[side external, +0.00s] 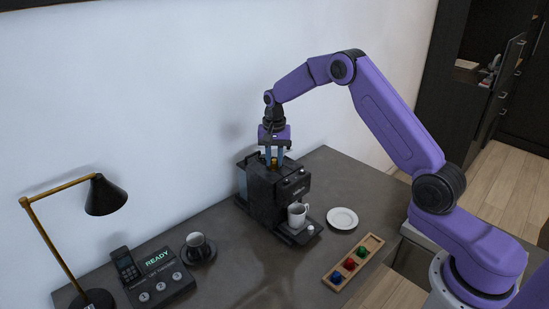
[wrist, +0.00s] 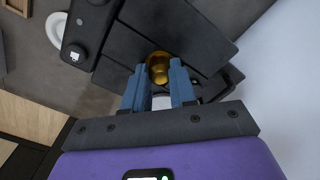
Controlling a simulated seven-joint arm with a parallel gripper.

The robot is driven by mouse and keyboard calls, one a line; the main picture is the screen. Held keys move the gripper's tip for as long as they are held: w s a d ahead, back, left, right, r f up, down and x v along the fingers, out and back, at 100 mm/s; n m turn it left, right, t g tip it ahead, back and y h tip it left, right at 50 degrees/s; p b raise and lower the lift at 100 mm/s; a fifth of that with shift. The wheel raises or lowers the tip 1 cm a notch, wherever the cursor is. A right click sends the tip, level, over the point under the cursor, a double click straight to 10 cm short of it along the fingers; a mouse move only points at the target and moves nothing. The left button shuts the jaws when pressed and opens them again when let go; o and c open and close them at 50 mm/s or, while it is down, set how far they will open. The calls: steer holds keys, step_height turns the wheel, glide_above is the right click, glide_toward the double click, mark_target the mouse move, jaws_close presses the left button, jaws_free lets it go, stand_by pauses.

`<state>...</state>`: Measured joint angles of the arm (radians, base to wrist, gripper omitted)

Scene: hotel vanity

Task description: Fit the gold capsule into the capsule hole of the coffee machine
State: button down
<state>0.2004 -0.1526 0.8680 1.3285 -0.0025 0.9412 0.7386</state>
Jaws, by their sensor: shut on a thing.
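My gripper (side external: 275,157) is directly over the top of the black coffee machine (side external: 262,190), pointing down. In the wrist view my gripper (wrist: 160,68) is shut on the gold capsule (wrist: 158,68), which shows between the blue fingertips. In the side view only a small bit of gold shows between the fingers, at the machine's top. The machine top (wrist: 200,35) lies right beneath the capsule. The capsule hole is hidden, and I cannot tell whether the capsule is in it or just above it.
A white cup (side external: 297,214) stands under the machine's spout. A white saucer (side external: 342,218) lies to its right. A wooden tray (side external: 365,246) with coloured capsules is at the front.

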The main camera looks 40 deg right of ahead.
mark_target(273, 160)
steer(key=shift+s+f, duration=0.15)
steer(key=shift+f, duration=0.4)
steer(key=c, duration=0.8)
jaws_free()
steer(key=shift+d, duration=0.3)
steer(key=r, duration=1.2)
steer(key=a+r, duration=0.1)
steer(key=r, duration=0.5)
steer(key=shift+w+a+r, duration=0.1)
steer(key=shift+w+r, duration=0.1)
steer(key=shift+r, duration=0.1)
